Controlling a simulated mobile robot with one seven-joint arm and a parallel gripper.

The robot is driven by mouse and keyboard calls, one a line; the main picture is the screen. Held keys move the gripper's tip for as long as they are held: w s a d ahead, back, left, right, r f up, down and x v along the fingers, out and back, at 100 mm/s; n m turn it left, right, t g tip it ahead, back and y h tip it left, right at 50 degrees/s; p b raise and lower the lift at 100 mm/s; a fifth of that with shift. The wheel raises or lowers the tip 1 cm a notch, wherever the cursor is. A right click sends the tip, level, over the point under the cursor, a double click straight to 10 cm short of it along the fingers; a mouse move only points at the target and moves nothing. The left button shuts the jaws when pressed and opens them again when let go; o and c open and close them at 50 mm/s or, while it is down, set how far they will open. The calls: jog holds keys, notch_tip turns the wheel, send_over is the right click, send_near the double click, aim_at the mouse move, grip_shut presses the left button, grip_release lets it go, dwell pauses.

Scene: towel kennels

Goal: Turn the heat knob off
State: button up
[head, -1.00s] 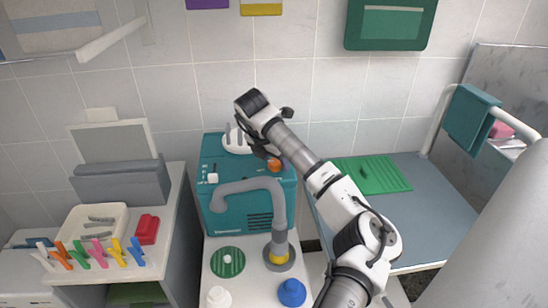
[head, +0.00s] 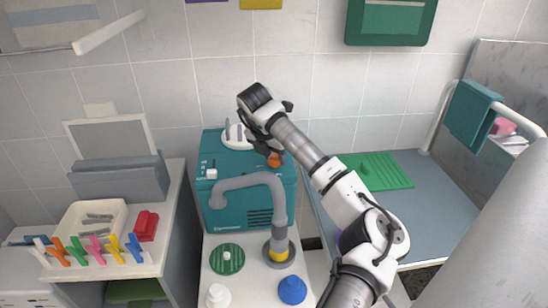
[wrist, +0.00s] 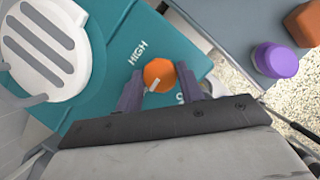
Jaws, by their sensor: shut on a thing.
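The heat knob is orange (wrist: 157,72) and sits on top of a teal machine (wrist: 105,65). It also shows in the head view (head: 274,160), partly covered by my gripper. My gripper (wrist: 159,88) has its two dark fingers on either side of the knob and is shut on it. The printed word HIGH stands to the knob's upper left. Another label to its lower right is mostly hidden by a finger.
A white slotted vent cap (wrist: 45,45) is left of the knob. A grey hose (head: 250,182) curves in front of the machine. A purple object (wrist: 276,60) and a brown block (wrist: 303,24) lie to the right. A green mat (head: 375,171) lies on the counter.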

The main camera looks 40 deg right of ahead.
jog(key=n+t+b, duration=0.1)
jog(key=n+b, duration=0.2)
jog(key=shift+s+d+f+y, duration=0.1)
jog(key=shift+f+y, duration=0.05)
jog(key=shift+y, duration=0.15)
jog(key=n+t+y+b, duration=0.1)
jog(key=n+b, duration=0.1)
jog(key=n, duration=0.3)
jog(key=shift+s, duration=0.1)
jog(key=n, duration=0.1)
jog(key=n+y, duration=0.1)
jog(key=n, duration=0.1)
jog(key=n+t+y, duration=0.1)
jog(key=shift+d+r, duration=0.15)
jog(key=shift+r, duration=0.15)
jog(key=n+p, duration=0.1)
jog(key=n, duration=0.1)
jog(key=n+y, duration=0.1)
jog(key=n, duration=0.1)
jog(key=shift+d+y+p, duration=0.1)
jog(key=shift+y+p, duration=0.2)
jog(key=shift+p, duration=0.1)
jog(key=shift+f+n, duration=0.1)
jog(key=shift+n, duration=0.3)
jog(key=o, duration=1)
jog(key=b+v, duration=0.1)
jog(key=v, duration=1.2)
jog(key=shift+d+r, duration=0.1)
jog(key=shift+r, duration=0.35)
